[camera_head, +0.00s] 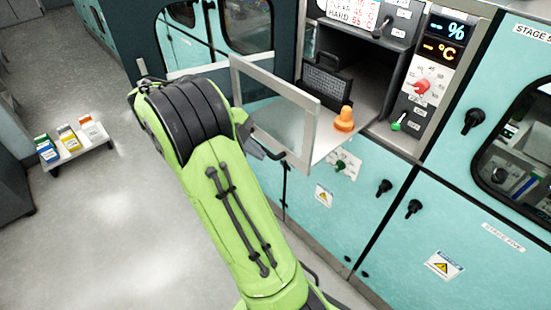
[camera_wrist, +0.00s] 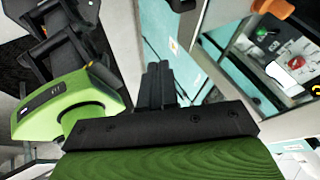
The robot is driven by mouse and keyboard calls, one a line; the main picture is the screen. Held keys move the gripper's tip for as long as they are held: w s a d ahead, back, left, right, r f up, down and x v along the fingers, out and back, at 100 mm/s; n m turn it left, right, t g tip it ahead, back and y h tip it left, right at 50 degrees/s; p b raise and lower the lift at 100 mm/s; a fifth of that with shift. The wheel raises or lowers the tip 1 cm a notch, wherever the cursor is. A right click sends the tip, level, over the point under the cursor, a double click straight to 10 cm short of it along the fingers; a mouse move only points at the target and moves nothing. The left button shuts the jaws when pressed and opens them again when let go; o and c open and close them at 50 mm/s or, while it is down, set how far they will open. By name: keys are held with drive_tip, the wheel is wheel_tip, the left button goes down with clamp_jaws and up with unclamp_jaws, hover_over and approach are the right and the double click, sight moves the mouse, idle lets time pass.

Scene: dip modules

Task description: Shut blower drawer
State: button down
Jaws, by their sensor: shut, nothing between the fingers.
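A grey-framed clear panel (camera_head: 275,106) stands out from an open bay in the teal cabinet. It looks like the drawer's front, but I cannot tell for sure. A light floor or tray behind it carries an orange knob-like piece (camera_head: 343,119). The orange piece also shows at the top right of the wrist view (camera_wrist: 272,7). My gripper (camera_wrist: 158,85) is shut and empty, its black fingers side by side in the wrist view. In the head view my green arm hides most of the gripper. A dark part shows beside the panel's lower left; I cannot tell if they touch.
A black ribbed box (camera_head: 325,82) sits in the bay. A control panel with a red knob (camera_head: 422,86) and green lever (camera_head: 398,122) is right of it. A low cart (camera_head: 76,148) with small boxes stands far left. The floor (camera_head: 120,225) left of my arm is clear.

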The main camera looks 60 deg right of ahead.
drive_tip(key=b, duration=0.3)
approach(301, 171)
wheel_tip(301, 171, down, 4)
drive_tip(key=s+a, duration=0.1)
drive_tip(key=a, duration=0.1)
drive_tip(key=shift+s+d+f+p, duration=0.1)
drive_tip(key=shift+s+d+p, duration=0.2)
drive_tip(key=shift+d+p, duration=0.45)
drive_tip(key=shift+s+d+p, duration=0.25)
drive_tip(key=shift+d+p, duration=0.1)
drive_tip(key=shift+d, duration=0.7)
drive_tip(key=shift+d, duration=0.1)
